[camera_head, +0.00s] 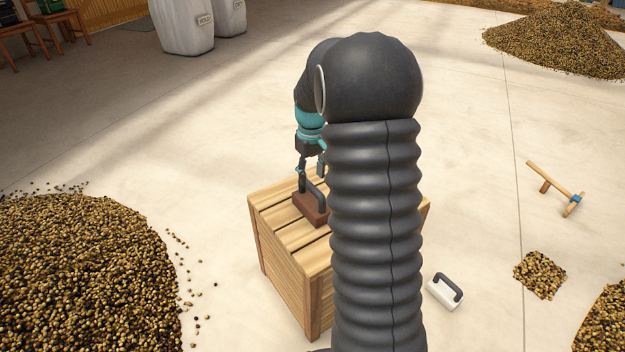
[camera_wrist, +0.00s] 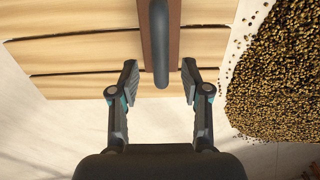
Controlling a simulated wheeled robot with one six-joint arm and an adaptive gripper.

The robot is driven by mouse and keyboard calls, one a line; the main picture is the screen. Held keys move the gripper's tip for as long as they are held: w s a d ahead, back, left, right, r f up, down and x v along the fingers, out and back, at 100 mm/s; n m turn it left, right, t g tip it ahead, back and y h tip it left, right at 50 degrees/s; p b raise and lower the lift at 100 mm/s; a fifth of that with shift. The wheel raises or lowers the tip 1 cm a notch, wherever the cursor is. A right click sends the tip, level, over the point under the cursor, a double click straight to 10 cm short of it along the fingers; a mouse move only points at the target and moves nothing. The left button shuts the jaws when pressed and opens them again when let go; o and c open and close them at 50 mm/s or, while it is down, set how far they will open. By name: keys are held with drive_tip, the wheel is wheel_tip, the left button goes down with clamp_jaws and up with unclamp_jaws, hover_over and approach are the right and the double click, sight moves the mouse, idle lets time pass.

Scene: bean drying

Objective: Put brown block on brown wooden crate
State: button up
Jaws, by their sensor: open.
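The brown block (camera_head: 309,208) with its dark handle (camera_head: 317,193) sits on top of the brown wooden crate (camera_head: 286,268). In the wrist view the block (camera_wrist: 174,40) lies on the crate's pale slats (camera_wrist: 80,52), with its dark handle (camera_wrist: 159,45) above it. My gripper (camera_head: 311,170) is just above the block. In the wrist view my gripper (camera_wrist: 160,75) is open, one finger on each side of the handle's end, with gaps showing and nothing held. My arm hides the crate's right part in the head view.
A white block with a dark handle (camera_head: 445,291) lies on the floor right of the crate. Bean piles lie at left (camera_head: 80,270), far right (camera_head: 560,38) and near right (camera_head: 540,275). A wooden tool (camera_head: 556,186) lies at right. White sacks (camera_head: 187,25) stand behind. Floor between is clear.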

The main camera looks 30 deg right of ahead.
wheel_tip(320, 180, up, 9)
drive_tip(key=s+a+r+t, duration=0.3)
drive_tip(key=s+a+r, duration=0.5)
drive_tip(key=s+a, duration=0.3)
drive_tip(key=s+a+f+t, duration=0.1)
drive_tip(key=s+a, duration=0.1)
drive_tip(key=s, duration=0.6)
drive_tip(key=s+a+f+m+t, duration=0.1)
drive_tip(key=s+a+f, duration=0.1)
drive_tip(key=s, duration=0.7)
drive_tip(key=shift+s+a+f+m+t, duration=0.2)
drive_tip(key=shift+a+m+t, duration=0.1)
drive_tip(key=shift+a, duration=0.35)
drive_tip(key=shift+c, duration=0.5)
drive_tip(key=shift+d, duration=0.15)
